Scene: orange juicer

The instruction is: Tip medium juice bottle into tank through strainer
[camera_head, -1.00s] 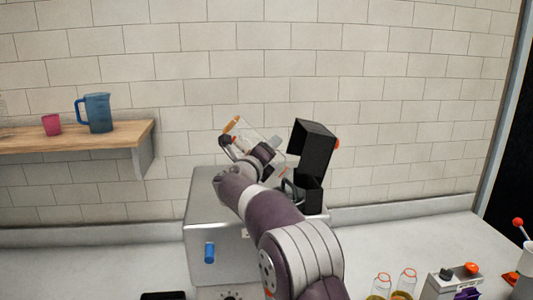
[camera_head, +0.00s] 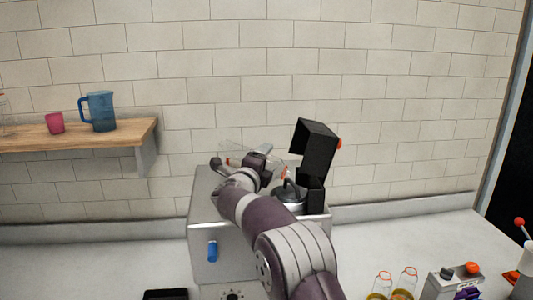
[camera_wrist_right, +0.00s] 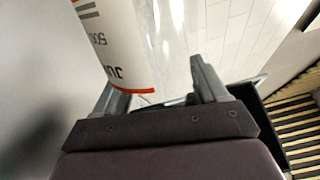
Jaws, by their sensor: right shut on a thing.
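My right gripper (camera_head: 258,165) is above the steel tank (camera_head: 208,232), shut on the clear juice bottle (camera_head: 235,156). The bottle lies tilted close to level behind my wrist, and its mouth is hard to make out. In the right wrist view, the bottle's white label (camera_wrist_right: 112,40) with an orange-red stripe shows between the two fingers (camera_wrist_right: 160,95). The tank has a blue tap (camera_head: 212,251) on its front. A round metal part (camera_head: 289,194) with a dark handle sits on top, partly hidden by my arm; I cannot tell if it is the strainer. My left gripper is not in view.
A tall black open box-shaped part (camera_head: 314,150) rises at the tank's right side, close to my gripper. A wooden shelf (camera_head: 100,133) at left holds a blue jug (camera_head: 100,111) and a pink cup (camera_head: 55,123). Small bottles (camera_head: 404,281) stand at the lower right.

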